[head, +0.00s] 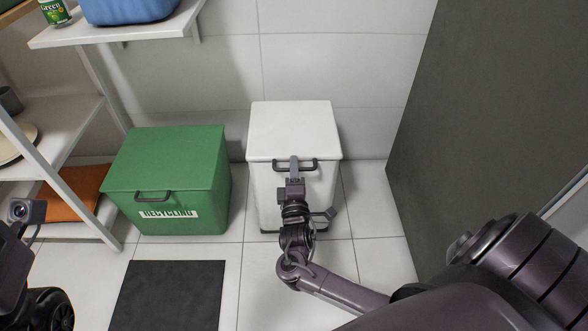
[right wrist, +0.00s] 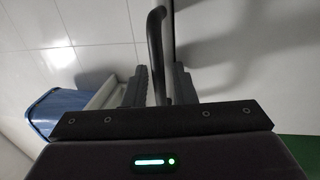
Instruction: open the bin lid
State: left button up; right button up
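The white bin (head: 292,128) stands against the tiled wall, its flat lid lying closed on top. A dark bar handle (head: 312,165) runs across the lid's front edge. My right gripper (head: 295,168) is at the middle of that handle. In the right wrist view, the handle bar (right wrist: 156,40) passes between the two fingers of my right gripper (right wrist: 160,88), which are close together around it. The gripper looks shut on the bar. Of my left arm only a dark part shows at the left edge of the head view; its fingertips are not visible.
A green recycling bin (head: 165,170) with its own handle stands left of the white bin. A shelf (head: 120,32) with a blue tub (head: 128,8) is at upper left. A dark panel (head: 470,110) stands at right. A black mat (head: 168,295) lies on the floor.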

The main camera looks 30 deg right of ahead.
grip_shut()
jog(key=shift+r+p, duration=0.25)
jog(key=shift+p, duration=0.2)
